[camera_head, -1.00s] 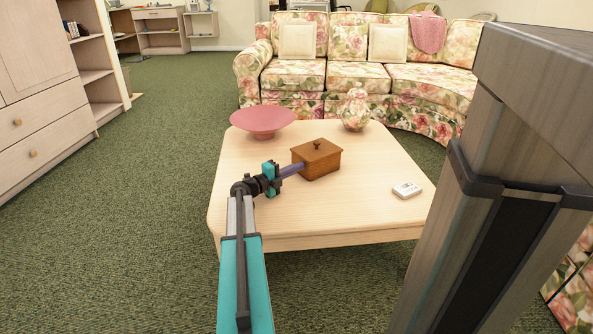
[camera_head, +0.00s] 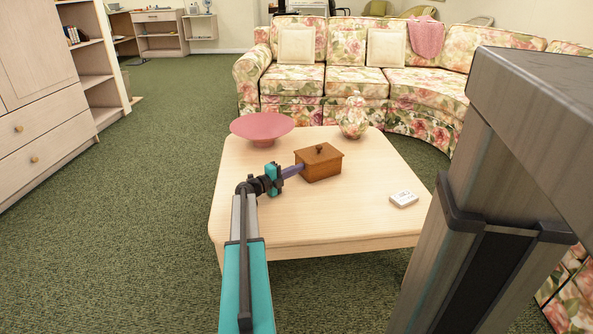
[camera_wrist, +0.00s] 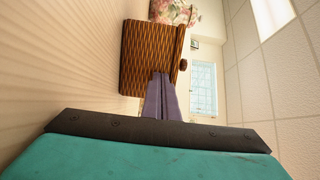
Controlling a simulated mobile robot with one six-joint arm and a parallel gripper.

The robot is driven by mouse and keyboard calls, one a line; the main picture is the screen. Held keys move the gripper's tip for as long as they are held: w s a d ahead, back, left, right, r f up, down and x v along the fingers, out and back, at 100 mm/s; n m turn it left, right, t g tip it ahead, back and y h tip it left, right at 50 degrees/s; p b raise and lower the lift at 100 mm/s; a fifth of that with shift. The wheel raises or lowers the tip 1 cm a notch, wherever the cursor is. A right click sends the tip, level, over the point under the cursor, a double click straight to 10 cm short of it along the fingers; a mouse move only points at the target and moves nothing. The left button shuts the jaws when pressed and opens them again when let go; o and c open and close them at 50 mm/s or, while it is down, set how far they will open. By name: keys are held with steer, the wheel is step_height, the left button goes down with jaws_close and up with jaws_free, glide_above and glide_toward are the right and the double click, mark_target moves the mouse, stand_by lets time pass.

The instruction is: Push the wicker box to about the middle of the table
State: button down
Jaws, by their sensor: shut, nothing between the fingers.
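The wicker box (camera_head: 318,167) is brown with a dark knob on its lid. It stands upright on the pale wooden table (camera_head: 310,215), right of a pink bowl. My gripper (camera_head: 301,169) comes from the left, low over the tabletop, with its purple fingers shut and empty. Its tips are at the box's left side and seem to touch it. The exact contact is hard to see.
The pink bowl (camera_head: 262,127) is on the table's far left. A floral vase (camera_head: 352,119) stands at the far edge, behind the box. A small white device (camera_head: 404,199) lies at the right. The front of the tabletop is bare. A floral sofa (camera_head: 340,85) stands behind the table.

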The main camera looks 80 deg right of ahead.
steer(key=shift+w+d+p, duration=0.15)
steer(key=shift+d+p, duration=0.6)
steer(key=shift+d, duration=0.75)
steer(key=shift+w+a, duration=0.1)
steer(key=p+v, duration=0.3)
steer(key=v, duration=1)
steer(key=shift+w+a+p, duration=0.2)
steer(key=shift+p, duration=0.2)
